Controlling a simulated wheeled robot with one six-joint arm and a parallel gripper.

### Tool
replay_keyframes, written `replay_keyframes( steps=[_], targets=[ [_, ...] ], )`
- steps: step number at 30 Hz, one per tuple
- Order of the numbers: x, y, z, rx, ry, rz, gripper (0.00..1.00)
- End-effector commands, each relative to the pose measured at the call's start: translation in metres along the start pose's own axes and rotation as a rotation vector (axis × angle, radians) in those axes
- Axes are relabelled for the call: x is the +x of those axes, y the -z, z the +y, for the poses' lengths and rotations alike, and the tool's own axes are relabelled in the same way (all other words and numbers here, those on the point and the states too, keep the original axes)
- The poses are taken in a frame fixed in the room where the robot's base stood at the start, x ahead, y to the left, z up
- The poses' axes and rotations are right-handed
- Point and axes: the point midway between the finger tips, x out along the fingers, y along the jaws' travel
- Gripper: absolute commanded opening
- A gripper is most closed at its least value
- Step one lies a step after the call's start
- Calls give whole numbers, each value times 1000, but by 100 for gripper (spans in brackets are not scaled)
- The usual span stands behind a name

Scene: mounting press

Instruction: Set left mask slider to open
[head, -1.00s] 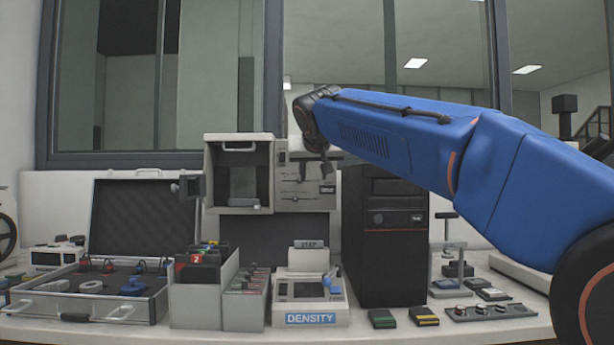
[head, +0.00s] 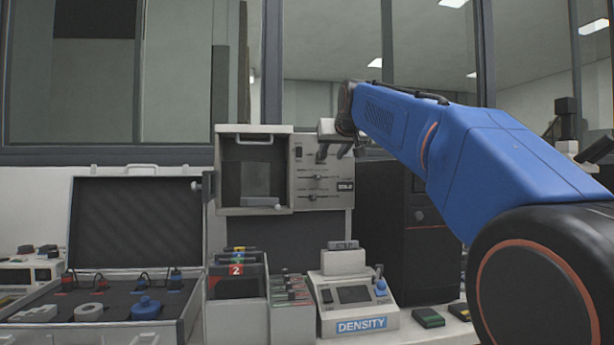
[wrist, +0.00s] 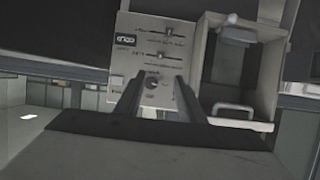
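The press's grey control panel (head: 320,175) is beside its open chamber. It carries two horizontal slots with small dark sliders, an upper slider (head: 314,177) and a lower slider (head: 312,197). The wrist view is upside down and shows the same panel (wrist: 130,62) with both sliders, one slider (wrist: 168,34) near the label and another slider (wrist: 160,57) nearer a round knob (wrist: 152,84). I cannot read which is the left mask slider. My gripper (head: 335,148) is in front of the panel's top. In the wrist view its fingers (wrist: 157,80) are apart and empty, with the knob showing between them.
Below are an open case (head: 136,222), a card box (head: 238,312) and a density meter (head: 362,319). A dark tower (head: 428,250) stands right of the panel, partly behind my arm.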

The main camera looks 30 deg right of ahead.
Motion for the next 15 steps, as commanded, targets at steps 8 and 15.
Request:
replay_keyframes(
  steps=[8,15],
  targets=[
    [29,-1,1,0,0,-2,36],
    [72,-1,0,0,0,-2,36]
  ],
)
